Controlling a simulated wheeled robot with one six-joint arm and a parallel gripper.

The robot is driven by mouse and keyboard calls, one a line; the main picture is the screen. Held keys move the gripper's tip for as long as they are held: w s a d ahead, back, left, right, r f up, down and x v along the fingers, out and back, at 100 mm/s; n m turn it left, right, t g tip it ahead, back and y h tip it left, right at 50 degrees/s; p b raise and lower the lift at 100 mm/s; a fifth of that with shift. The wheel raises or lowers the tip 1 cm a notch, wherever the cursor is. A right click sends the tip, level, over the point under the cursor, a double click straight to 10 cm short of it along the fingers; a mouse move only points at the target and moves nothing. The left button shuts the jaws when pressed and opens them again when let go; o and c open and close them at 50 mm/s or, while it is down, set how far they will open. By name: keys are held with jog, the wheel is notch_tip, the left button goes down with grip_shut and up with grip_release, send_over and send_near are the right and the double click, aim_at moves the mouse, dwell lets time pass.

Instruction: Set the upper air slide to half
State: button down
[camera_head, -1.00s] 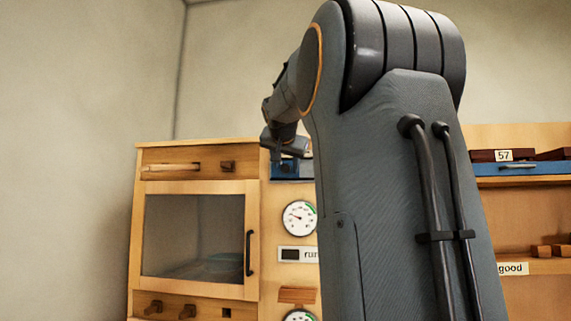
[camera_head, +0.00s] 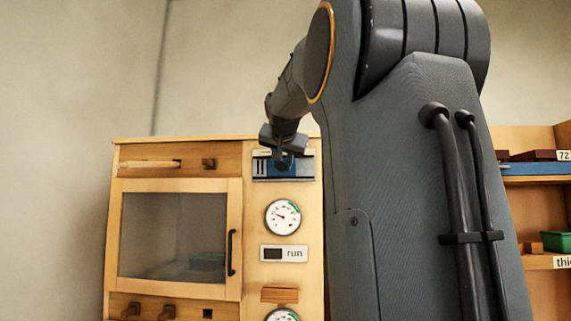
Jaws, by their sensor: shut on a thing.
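The upper air slide (camera_head: 301,168) is a blue plate with a dark knob, set in a light frame high on the wooden cabinet's right column. Dark upright slots (camera_head: 260,169) show to the left of the blue plate. My gripper (camera_head: 285,160) points down in front of the slide and is shut on its knob. The gripper hides the knob and the middle of the plate. The slide's right end lies close to my arm in the picture.
Below the slide are a round gauge (camera_head: 283,217), a "run" display (camera_head: 284,254) and a wooden ledge (camera_head: 280,294). A glazed door (camera_head: 172,236) with a black handle is left. A shelf (camera_head: 541,180) stands right, behind my arm.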

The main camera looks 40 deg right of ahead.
jog(key=shift+w+a, duration=0.15)
jog(key=c, duration=1.5)
grip_release()
jog(key=shift+o, duration=0.2)
jog(key=b+v, duration=0.2)
jog(key=v, duration=0.5)
jog(key=shift+s+a+b, duration=0.15)
jog(key=shift+s+b, duration=0.15)
jog(key=shift+s, duration=0.1)
jog(key=shift+r, duration=0.1)
